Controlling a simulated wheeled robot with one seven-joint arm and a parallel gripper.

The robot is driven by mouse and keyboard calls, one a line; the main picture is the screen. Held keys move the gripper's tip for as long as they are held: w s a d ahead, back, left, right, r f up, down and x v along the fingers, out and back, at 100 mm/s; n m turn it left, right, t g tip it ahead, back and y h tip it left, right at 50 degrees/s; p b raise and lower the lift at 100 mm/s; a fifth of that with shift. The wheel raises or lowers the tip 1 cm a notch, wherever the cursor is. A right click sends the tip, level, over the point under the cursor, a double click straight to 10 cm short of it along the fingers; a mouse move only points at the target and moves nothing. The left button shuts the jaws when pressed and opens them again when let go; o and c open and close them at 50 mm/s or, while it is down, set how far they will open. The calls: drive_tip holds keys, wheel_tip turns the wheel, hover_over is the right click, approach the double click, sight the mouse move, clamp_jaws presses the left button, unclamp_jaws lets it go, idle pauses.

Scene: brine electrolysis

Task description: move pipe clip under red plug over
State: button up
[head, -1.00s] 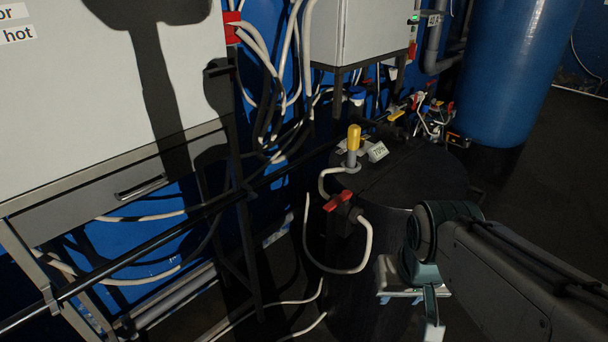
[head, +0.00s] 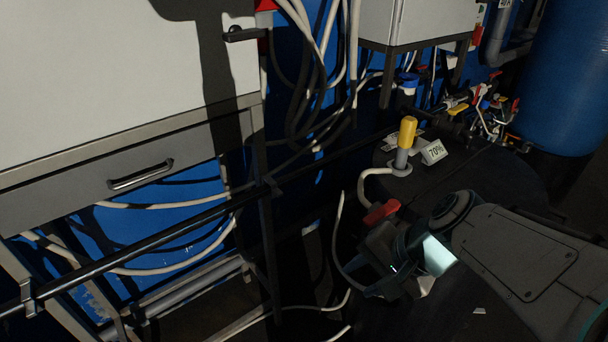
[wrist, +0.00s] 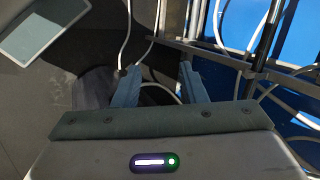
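A red plug (head: 265,5) shows at the top edge in the head view, with pale cables beside it. Well below it, a small dark clip (head: 272,186) sits on the long black pipe (head: 190,222), near an upright of the cabinet frame. My gripper (head: 380,264) is right of that clip and apart from it, beside the black drum. In the wrist view my gripper (wrist: 158,82) is open, with two blue-grey fingers spread and nothing held between them. Dark rails show beyond the fingers; I cannot tell the clip there.
A black drum (head: 470,270) carries a yellow-capped fitting (head: 405,145), a "70%" sign (head: 434,152) and a red-handled valve (head: 381,212) close to my gripper. Loose pale hoses (head: 340,240) hang between drum and frame. A grey cabinet (head: 110,60) stands at left.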

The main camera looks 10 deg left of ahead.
drive_tip(key=w+a+f+m+y+b, duration=0.3)
drive_tip(key=a+f+m+y+b, duration=0.15)
drive_tip(key=a, duration=0.35)
drive_tip(key=m+t+y+b, duration=0.4)
drive_tip(key=m+t+b, duration=0.7)
drive_tip(key=m, duration=0.5)
approach(281, 194)
drive_tip(key=shift+g+h, duration=0.25)
drive_tip(key=shift+g, duration=0.45)
drive_tip(key=b+x, duration=0.1)
drive_tip(key=x, duration=0.2)
drive_tip(key=b+x, duration=0.1)
drive_tip(key=x, duration=0.2)
drive_tip(key=r+b+x, duration=0.1)
drive_tip(key=x, duration=0.2)
drive_tip(key=shift+w+r, duration=0.1)
drive_tip(key=shift+w, duration=0.15)
clamp_jaws()
